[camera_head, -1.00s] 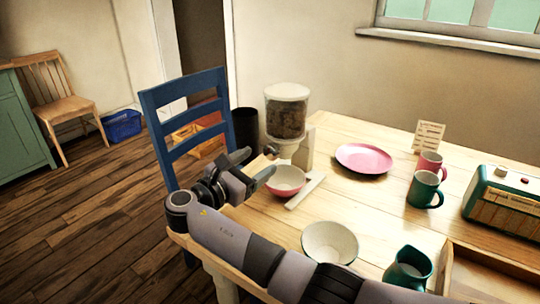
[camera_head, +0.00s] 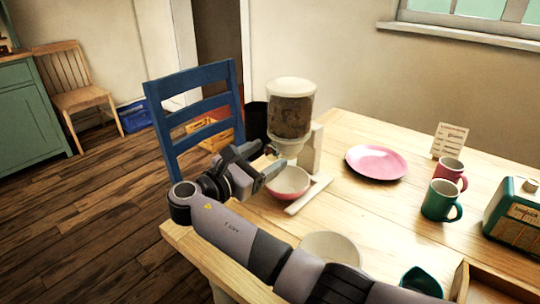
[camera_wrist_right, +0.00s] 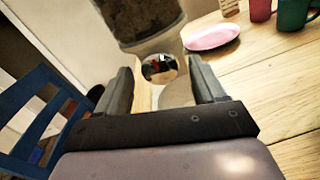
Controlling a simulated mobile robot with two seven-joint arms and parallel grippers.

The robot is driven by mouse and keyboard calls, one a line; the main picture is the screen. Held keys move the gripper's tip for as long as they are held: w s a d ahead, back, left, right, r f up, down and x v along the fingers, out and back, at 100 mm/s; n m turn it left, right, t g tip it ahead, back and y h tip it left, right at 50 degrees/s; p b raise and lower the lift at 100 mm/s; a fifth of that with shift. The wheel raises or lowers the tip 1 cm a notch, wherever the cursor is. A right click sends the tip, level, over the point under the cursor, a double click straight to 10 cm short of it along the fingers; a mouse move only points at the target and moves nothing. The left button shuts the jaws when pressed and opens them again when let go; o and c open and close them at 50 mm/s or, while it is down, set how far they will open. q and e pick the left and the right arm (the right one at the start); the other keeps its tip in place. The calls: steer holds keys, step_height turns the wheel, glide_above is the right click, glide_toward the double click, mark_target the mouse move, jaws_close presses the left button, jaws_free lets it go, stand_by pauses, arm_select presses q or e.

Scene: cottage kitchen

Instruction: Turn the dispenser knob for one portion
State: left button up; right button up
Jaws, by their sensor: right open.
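The dispenser (camera_head: 290,112) stands on the table in the head view, with a clear bin of brown food and a white lid. Its shiny round knob (camera_wrist_right: 159,68) shows in the right wrist view between the two fingers of my right gripper (camera_head: 266,160). The gripper is open, with a gap visible on each side of the knob; I cannot tell how deep the knob sits between the fingertips. A pink bowl (camera_head: 288,184) with a white inside stands below the dispenser's spout, partly hidden by the gripper. My left gripper is not in view.
A pink plate (camera_head: 377,161), a green mug (camera_head: 440,201) and a pink mug (camera_head: 450,172) stand to the right. A pale bowl (camera_head: 330,246) is partly behind my right arm. A blue chair (camera_head: 199,124) stands by the table's left edge.

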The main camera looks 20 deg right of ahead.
steer(key=shift+w+d, duration=0.1)
stand_by(0.4)
steer(key=c, duration=1.1)
steer(key=shift+o, duration=0.2)
steer(key=shift+m, duration=2.2)
